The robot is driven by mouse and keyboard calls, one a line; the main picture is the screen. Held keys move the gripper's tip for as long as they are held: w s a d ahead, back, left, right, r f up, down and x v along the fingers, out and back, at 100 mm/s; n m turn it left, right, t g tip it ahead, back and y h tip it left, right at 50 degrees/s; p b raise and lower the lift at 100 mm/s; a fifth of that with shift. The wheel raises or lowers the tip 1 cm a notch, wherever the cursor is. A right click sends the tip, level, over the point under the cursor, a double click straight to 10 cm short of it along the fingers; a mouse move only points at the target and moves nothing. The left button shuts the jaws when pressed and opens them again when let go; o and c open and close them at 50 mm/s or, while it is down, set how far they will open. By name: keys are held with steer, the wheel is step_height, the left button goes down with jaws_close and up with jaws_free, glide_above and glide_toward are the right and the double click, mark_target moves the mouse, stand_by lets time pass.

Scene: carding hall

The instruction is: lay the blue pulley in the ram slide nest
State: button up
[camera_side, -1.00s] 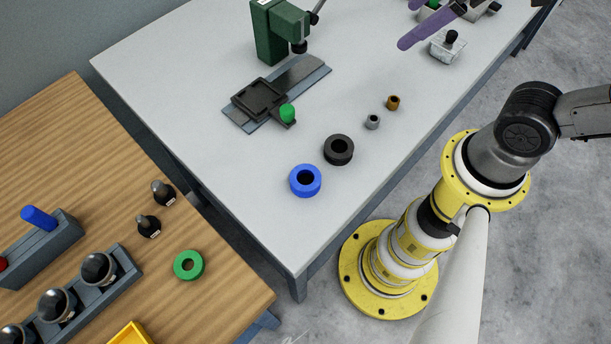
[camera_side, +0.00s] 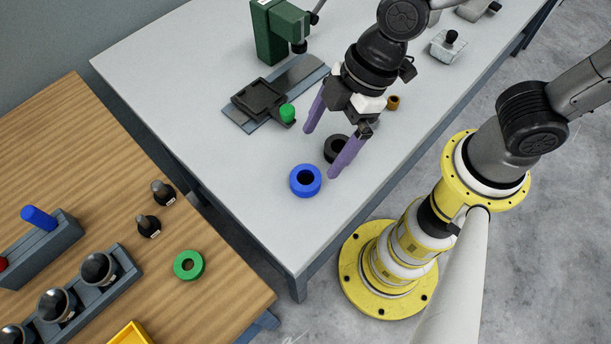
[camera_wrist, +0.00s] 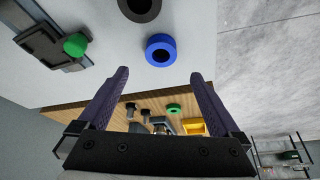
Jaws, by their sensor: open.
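The blue pulley (camera_side: 305,192) lies flat on the grey table near its front corner, and it also shows in the wrist view (camera_wrist: 161,57). The ram slide nest (camera_side: 246,108) is a dark square tray on a slide plate, and it appears empty. A green knob (camera_side: 287,113) sits at its near corner. The nest is partly in the wrist view (camera_wrist: 38,42) at upper left. My gripper (camera_side: 319,152) is open and empty, its purple fingers spread above the table beside the blue pulley. In the wrist view my gripper (camera_wrist: 160,88) has nothing between its fingers.
A black pulley (camera_side: 334,146) lies right behind the blue one, partly hidden by my gripper. A brown bushing (camera_side: 393,102) is farther right. A green press (camera_side: 275,32) stands behind the nest. A wooden bench (camera_side: 110,190) at left holds a green ring (camera_side: 188,265) and several fittings.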

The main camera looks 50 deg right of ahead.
mark_target(303, 181)
steer(key=x, duration=0.2)
steer(key=shift+w+a+f, duration=0.1)
steer(key=shift+a+f, duration=0.05)
steer(key=shift+f, duration=0.2)
steer(key=shift+x, duration=2.65)
steer(key=shift+c, duration=0.3)
jaws_close()
